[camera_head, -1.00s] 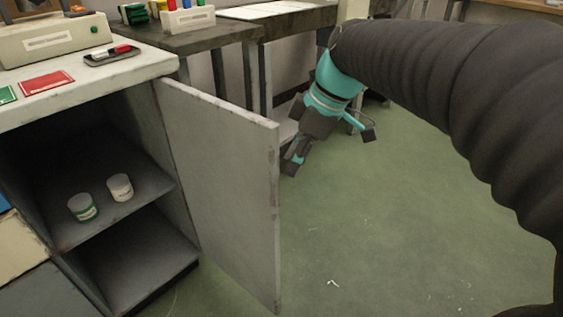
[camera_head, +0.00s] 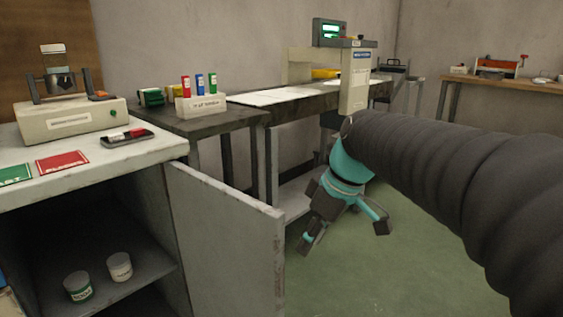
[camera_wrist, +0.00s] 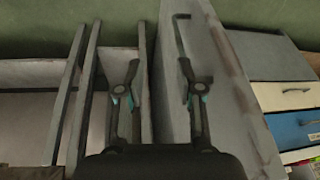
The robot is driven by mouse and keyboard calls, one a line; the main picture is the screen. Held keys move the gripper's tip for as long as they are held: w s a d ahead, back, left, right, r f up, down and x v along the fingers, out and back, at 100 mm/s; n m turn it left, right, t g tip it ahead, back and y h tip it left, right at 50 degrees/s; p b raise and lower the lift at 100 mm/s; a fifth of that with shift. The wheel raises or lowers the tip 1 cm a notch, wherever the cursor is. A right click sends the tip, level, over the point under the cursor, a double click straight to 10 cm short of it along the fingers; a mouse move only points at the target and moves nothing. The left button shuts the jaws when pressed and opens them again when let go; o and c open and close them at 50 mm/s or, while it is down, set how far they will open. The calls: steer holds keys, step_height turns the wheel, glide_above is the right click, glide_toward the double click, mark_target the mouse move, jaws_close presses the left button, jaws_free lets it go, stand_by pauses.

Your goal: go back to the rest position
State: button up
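My gripper (camera_head: 345,238) hangs at the end of my arm in the head view, pointing down over the green floor. It is to the right of the open cabinet door (camera_head: 228,245). Its two fingers are spread apart with nothing between them. In the wrist view my gripper (camera_wrist: 160,75) also shows two separated fingers, with the grey door (camera_wrist: 225,100) at and behind the right finger. I cannot tell the exact gap between finger and door.
The cabinet (camera_head: 100,163) at the left holds two jars, one green-labelled (camera_head: 78,287) and one white (camera_head: 119,266). A dark table (camera_head: 200,124) with a rack of markers (camera_head: 200,104) stands behind. A machine (camera_head: 355,80) stands farther back. Floor at the right is clear.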

steer(key=s+d+m+t+h+p, duration=0.2)
steer(key=s+d+m+p, duration=0.2)
steer(key=s, duration=0.3)
steer(key=s+d+r+m+t+h+p, duration=0.1)
steer(key=s+d+m+t+p, duration=0.1)
steer(key=s+d+m+p, duration=0.3)
steer(key=s+m+p, duration=0.1)
steer(key=s+m, duration=0.1)
steer(key=s, duration=0.1)
steer(key=shift+s+d+r+h, duration=0.2)
steer(key=shift+s+h, duration=0.1)
steer(key=shift+h, duration=0.1)
